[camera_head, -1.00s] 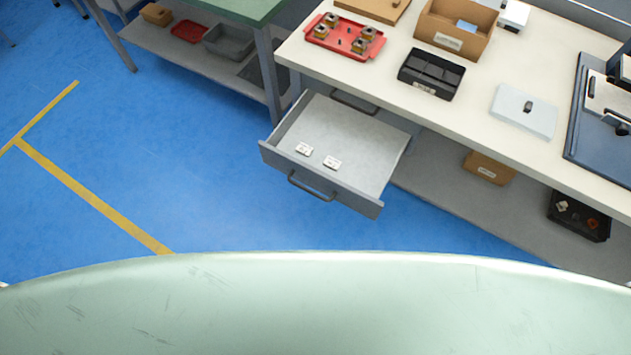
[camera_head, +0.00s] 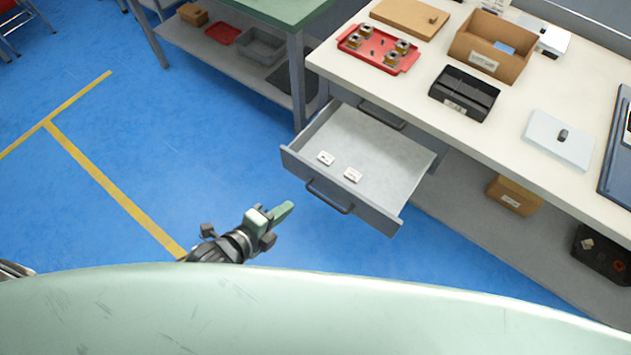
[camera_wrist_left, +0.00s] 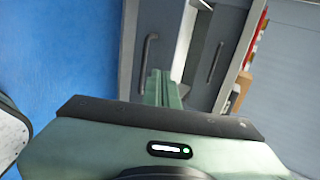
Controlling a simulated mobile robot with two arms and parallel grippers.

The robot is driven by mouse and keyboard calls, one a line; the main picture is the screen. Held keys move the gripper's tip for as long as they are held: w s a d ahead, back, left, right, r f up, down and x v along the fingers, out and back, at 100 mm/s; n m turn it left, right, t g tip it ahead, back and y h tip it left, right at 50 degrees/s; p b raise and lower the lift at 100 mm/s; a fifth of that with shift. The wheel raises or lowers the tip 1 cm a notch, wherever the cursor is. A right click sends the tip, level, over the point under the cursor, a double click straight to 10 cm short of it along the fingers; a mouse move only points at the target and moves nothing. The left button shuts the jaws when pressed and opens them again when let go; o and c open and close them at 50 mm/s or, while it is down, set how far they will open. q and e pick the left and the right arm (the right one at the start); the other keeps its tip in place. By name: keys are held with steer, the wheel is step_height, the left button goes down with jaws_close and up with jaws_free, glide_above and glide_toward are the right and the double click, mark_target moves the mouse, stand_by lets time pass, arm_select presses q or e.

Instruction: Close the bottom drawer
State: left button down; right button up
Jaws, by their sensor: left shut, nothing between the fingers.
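The bottom drawer (camera_head: 375,157) is pulled out from under the workbench. It is grey, with a dark bar handle (camera_head: 330,196) on its front panel and two small white labelled items (camera_head: 339,166) inside. My left gripper (camera_head: 284,212) is shut and empty, in front of the drawer and to the left of the handle, apart from it in the head view. In the left wrist view the shut green fingers (camera_wrist_left: 160,88) point toward the drawer front (camera_wrist_left: 136,50), with the handle (camera_wrist_left: 148,65) just left of them. My right gripper is not in view.
Another drawer handle (camera_head: 383,114) shows under the white benchtop (camera_head: 400,90). On the benchtop are a red tray (camera_head: 372,57), a black bin (camera_head: 465,92) and a cardboard box (camera_head: 490,45). A lower shelf holds a small box (camera_head: 513,196). Blue floor (camera_head: 190,130) left of the drawer is clear.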

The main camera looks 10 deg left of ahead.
arm_select(q)
glide_toward(323, 177)
step_height(323, 177, down, 3)
steer(key=w, duration=0.1)
steer(key=w+d, duration=0.2)
steer(key=w, duration=0.1)
steer(key=shift+f, duration=0.15)
steer(key=shift+w+d, duration=0.3)
steer(key=shift+w, duration=0.15)
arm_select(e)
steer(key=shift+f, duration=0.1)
